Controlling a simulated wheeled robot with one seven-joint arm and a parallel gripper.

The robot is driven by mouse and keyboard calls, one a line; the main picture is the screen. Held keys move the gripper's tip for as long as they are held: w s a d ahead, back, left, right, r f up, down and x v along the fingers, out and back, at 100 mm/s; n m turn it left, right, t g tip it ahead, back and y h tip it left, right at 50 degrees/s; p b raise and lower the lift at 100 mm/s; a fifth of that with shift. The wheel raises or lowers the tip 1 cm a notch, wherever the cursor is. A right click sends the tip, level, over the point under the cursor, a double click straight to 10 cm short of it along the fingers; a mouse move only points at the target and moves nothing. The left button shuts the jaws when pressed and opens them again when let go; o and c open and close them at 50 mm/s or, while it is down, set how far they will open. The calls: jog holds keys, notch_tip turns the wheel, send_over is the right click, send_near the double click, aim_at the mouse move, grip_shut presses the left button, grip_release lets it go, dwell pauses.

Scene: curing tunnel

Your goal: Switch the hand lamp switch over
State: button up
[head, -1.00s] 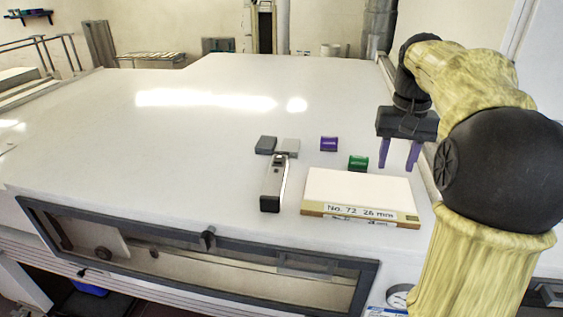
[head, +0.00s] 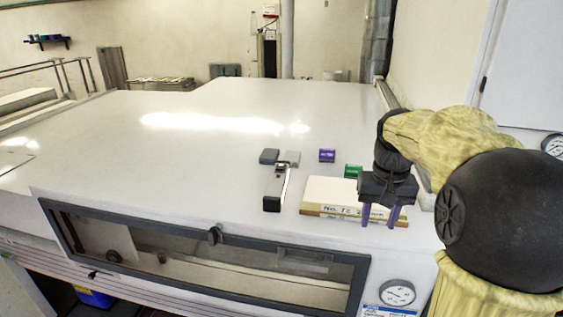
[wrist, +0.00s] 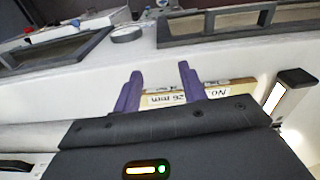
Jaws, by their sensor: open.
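The hand lamp (head: 275,188) lies on the white top of the tunnel, a slim grey and black body with a pale strip along it and grey block-like parts at its far end. In the wrist view a dark body with a bright strip, seemingly the lamp (wrist: 290,96), stands out at the right. Its switch is too small to make out. My gripper (head: 380,216) is open and empty, its purple fingers pointing down at the right end of the labelled box, to the right of the lamp. The fingers also show in the wrist view (wrist: 160,72).
The white box (head: 330,190) marked "No. 72 26 mm" lies between lamp and gripper. A dark-framed window (head: 200,250) and a gauge (head: 397,292) are on the front. The white top is clear at left.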

jog(key=s+a+f+n+t+b, duration=0.1)
jog(key=s+a+f, duration=0.3)
jog(key=f, duration=0.5)
jog(key=s+a+f+n+b, duration=0.1)
jog(key=s+a+f, duration=0.4)
jog(key=s+f, duration=0.3)
notch_tip(320, 180, down, 2)
jog(key=shift+s+a+f+t+b, duration=0.2)
jog(key=shift+s+t+b, duration=0.1)
jog(key=shift+t+b, duration=0.1)
